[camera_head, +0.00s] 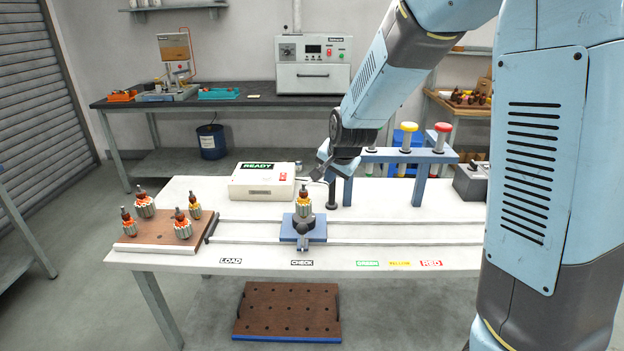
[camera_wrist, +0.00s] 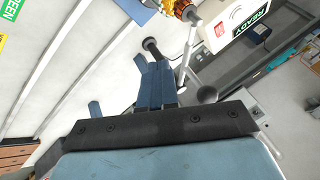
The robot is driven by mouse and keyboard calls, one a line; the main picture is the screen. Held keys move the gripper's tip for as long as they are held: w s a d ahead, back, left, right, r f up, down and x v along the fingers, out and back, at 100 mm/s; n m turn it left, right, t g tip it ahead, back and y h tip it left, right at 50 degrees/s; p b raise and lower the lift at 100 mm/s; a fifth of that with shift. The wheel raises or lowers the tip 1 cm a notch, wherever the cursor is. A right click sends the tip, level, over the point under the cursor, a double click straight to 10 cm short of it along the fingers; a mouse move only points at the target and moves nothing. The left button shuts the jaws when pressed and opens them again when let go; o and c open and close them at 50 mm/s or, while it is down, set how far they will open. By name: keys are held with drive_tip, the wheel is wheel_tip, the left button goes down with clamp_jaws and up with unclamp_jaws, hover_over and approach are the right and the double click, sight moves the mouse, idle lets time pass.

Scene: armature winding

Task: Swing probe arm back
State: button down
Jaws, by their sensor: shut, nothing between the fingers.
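My gripper (camera_head: 325,171) is shut and empty, pointing down over the middle of the bench behind the check station. In the wrist view, its blue fingers (camera_wrist: 156,78) lie together beside a thin pale probe arm (camera_wrist: 188,48). Whether they touch it cannot be told. The probe arm (camera_head: 314,181) shows only in part in the head view, close to my fingertips and behind the armature. An armature (camera_head: 303,207) with copper winding stands upright on the blue check stand (camera_head: 288,230); it is cut off at the top of the wrist view (camera_wrist: 182,8).
A white READY box (camera_head: 262,188) stands left of my gripper. A brown tray (camera_head: 150,232) with several armatures lies at the left. A blue rack (camera_head: 400,155) with coloured-top posts stands behind right. The rails (camera_head: 400,241) run right along the bench; its front is clear.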

drive_tip(key=w+a+f, duration=0.3)
drive_tip(key=w, duration=0.1)
drive_tip(key=shift+a, duration=0.3)
idle(0.4)
drive_tip(key=shift+f, duration=0.15)
